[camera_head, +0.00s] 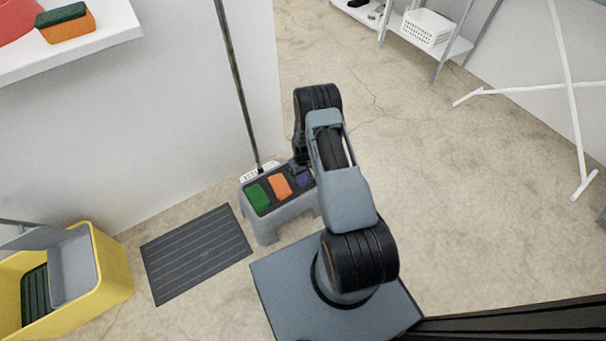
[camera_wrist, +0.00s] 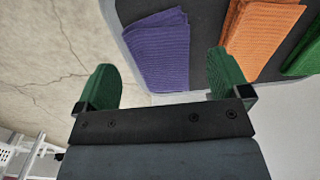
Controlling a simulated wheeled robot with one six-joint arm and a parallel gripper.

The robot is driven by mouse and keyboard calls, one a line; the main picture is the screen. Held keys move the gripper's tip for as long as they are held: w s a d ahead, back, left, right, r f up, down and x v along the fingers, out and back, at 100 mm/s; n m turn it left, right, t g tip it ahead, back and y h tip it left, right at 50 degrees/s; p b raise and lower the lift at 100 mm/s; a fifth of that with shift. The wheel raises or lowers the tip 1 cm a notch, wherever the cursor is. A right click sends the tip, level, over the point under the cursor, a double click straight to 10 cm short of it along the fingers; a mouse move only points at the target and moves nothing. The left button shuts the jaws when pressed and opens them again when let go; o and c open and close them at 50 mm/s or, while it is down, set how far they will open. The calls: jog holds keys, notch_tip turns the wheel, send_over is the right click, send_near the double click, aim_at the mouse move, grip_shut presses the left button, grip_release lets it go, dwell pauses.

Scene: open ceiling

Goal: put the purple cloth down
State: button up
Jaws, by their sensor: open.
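The purple cloth (camera_wrist: 158,52) lies folded and flat on the dark top of a grey step stool (camera_head: 266,221). In the head view the purple cloth (camera_head: 304,179) is partly hidden by my arm. My gripper (camera_wrist: 165,85) is open and empty in the wrist view, its two green-padded fingers apart. The cloth lies just beyond the fingertips, with no finger seen closed on it. In the head view my gripper (camera_head: 300,168) is above the stool's right end and mostly hidden by my arm.
An orange cloth (camera_head: 280,186) and a green cloth (camera_head: 258,196) lie beside the purple one on the stool. A dark mat (camera_head: 196,252) and a yellow bucket (camera_head: 112,268) are at left. A mop (camera_head: 236,75) leans behind the stool. Open floor lies to the right.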

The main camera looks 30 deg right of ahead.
notch_tip(320, 180, up, 8)
jog(key=p, duration=0.2)
notch_tip(320, 180, up, 13)
send_over(303, 176)
jog(key=a, duration=0.2)
jog(key=s+a+r+t, duration=0.1)
jog(key=s+a+r, duration=0.15)
jog(key=r, duration=0.75)
jog(key=s+a+r+t, duration=0.1)
jog(key=s+a+r, duration=0.2)
jog(key=s+r, duration=0.4)
jog(key=s+a+r+m, duration=0.1)
jog(key=s+a+r, duration=0.2)
jog(key=s+r, duration=0.4)
jog(key=s, duration=0.3)
jog(key=shift+r+t, duration=0.4)
jog(key=shift+a, duration=0.1)
